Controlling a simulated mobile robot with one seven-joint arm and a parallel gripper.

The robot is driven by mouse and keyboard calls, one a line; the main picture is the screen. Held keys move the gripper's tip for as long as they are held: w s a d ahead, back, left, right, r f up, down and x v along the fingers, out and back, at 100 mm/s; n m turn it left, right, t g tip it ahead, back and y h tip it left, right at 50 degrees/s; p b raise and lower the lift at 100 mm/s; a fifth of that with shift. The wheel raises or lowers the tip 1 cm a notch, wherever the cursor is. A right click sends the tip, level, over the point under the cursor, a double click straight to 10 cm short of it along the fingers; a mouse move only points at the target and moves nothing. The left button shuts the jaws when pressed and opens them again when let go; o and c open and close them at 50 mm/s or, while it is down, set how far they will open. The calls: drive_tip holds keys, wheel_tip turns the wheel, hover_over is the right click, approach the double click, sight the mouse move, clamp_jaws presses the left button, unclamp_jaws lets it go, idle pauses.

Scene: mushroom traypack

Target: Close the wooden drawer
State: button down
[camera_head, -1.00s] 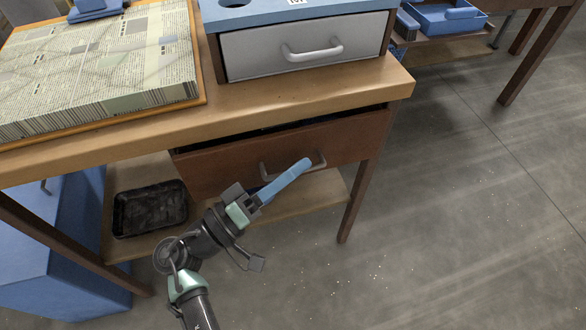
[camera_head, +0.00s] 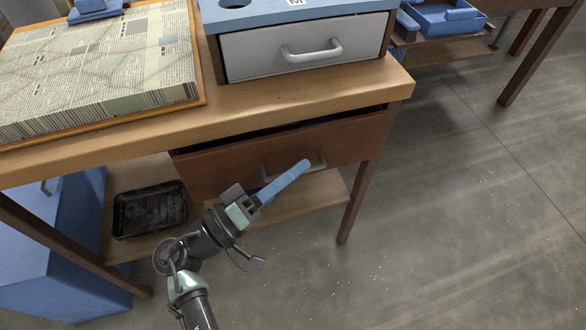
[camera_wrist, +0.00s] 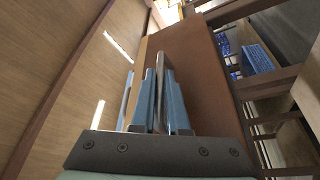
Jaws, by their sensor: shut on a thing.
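The wooden drawer (camera_head: 340,143) has a brown front and hangs under the tabletop. It stands partly open, with a dark gap above its front edge. Its grey metal handle (camera_head: 318,160) is partly hidden behind my gripper (camera_head: 303,166). My gripper's blue fingers lie across the handle, shut on it. In the wrist view the drawer front (camera_wrist: 200,75) runs beside the fingers (camera_wrist: 160,85), and the metal handle passes between and next to them. The exact contact is hard to make out.
A grey-fronted drawer box (camera_head: 300,50) and a large patterned block (camera_head: 90,70) stand on the wooden table (camera_head: 250,105). A black tray (camera_head: 150,210) lies on the lower shelf. A table leg (camera_head: 356,205) stands right of the drawer. The floor at right is clear.

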sight(273, 164)
idle(0.8)
drive_tip(key=w+b, duration=0.2)
drive_tip(key=w+a, duration=0.1)
drive_tip(key=shift+w+a+f+b, duration=0.15)
drive_tip(key=shift+f+b, duration=0.1)
drive_tip(key=shift+b, duration=0.15)
drive_tip(key=shift+w+a+r, duration=0.1)
drive_tip(key=shift+w+r, duration=0.2)
drive_tip(key=c, duration=1.2)
unclamp_jaws()
drive_tip(key=shift+f, duration=0.1)
